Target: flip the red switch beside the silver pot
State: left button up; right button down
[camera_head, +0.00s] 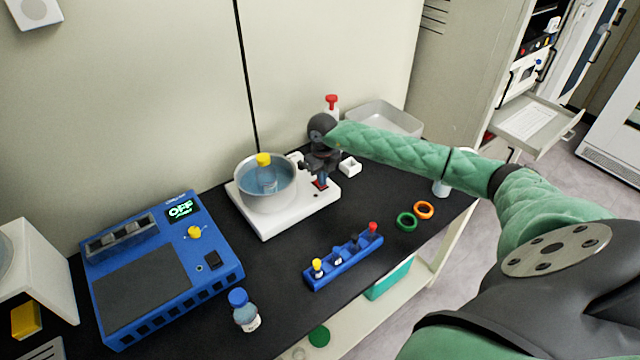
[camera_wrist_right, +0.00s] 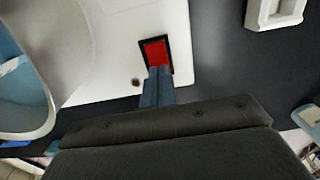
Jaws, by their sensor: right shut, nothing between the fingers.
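The silver pot (camera_head: 267,192) stands on a white base (camera_head: 272,222) and holds blue liquid with a yellow-topped item in it. The red switch (camera_head: 319,185) is on the base, right of the pot. In the right wrist view the red switch (camera_wrist_right: 156,52) sits in a black frame. My right gripper (camera_head: 321,178) is shut and empty, above the base at the switch. In the wrist view its fingertips (camera_wrist_right: 158,72) overlap the frame's lower edge. I cannot tell whether they touch the switch. My left gripper is out of view.
A blue device (camera_head: 160,270) reading OFF stands left. A blue rack (camera_head: 343,258) with small vials, a blue-capped bottle (camera_head: 244,312), and green (camera_head: 406,221) and orange (camera_head: 424,210) rings lie in front. A small white holder (camera_head: 349,167) and grey tray (camera_head: 388,118) are behind.

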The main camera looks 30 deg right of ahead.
jog(key=shift+f, duration=0.25)
jog(key=shift+r, duration=0.15)
jog(key=shift+r+p, duration=0.75)
jog(key=shift+r, duration=2.65)
